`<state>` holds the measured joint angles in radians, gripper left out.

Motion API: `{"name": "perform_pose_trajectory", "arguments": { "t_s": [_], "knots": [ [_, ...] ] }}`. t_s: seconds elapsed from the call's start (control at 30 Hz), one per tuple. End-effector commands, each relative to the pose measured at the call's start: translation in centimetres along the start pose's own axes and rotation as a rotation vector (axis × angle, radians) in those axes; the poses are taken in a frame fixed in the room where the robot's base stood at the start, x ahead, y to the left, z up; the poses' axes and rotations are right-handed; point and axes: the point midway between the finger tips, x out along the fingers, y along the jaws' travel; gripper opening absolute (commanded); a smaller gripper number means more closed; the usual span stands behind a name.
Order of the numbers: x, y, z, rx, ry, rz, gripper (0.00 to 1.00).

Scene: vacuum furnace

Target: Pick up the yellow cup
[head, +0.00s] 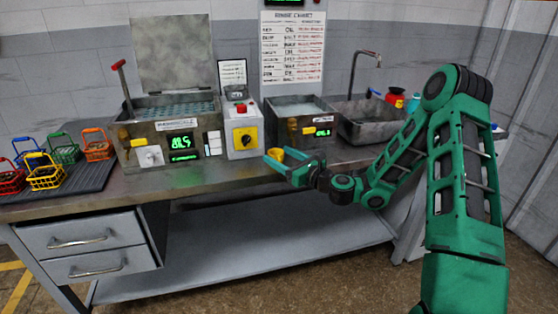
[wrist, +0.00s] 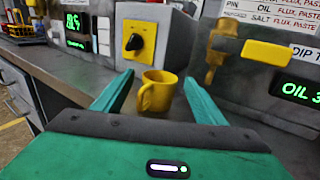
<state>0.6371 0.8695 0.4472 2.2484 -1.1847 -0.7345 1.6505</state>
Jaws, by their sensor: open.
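The yellow cup (wrist: 159,92) stands upright on the grey workbench, with its handle on the left side in the wrist view. In the head view the cup (head: 276,155) shows small, just beyond my gripper. My gripper (wrist: 155,95) is open, with one green finger on each side of the cup in the wrist view. No contact between the fingers and the cup can be made out. In the head view my gripper (head: 280,160) reaches in low over the bench's front edge, and the fingers partly hide the cup.
A control box with a yellow dial panel (head: 245,138) stands behind and left of the cup. A steel tank (head: 297,118) is behind it, with a sink (head: 372,125) to the right. Coloured wire baskets (head: 62,153) stand on a dark mat at far left.

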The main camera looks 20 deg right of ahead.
Motion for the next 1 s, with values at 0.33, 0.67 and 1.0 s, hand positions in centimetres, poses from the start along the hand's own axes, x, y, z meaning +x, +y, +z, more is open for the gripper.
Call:
{"name": "perform_pose_trajectory", "arguments": {
  "t_s": [0.33, 0.67, 1.0],
  "knots": [
    [0.71, -0.02, 0.01, 0.0, 0.0, 0.0, 0.63],
    [0.68, -0.03, -0.01, 0.0, 0.0, 0.0, 0.2],
    [0.68, -0.05, 0.64, -0.002, 0.0, 0.0, 0.2]
  ]
}}
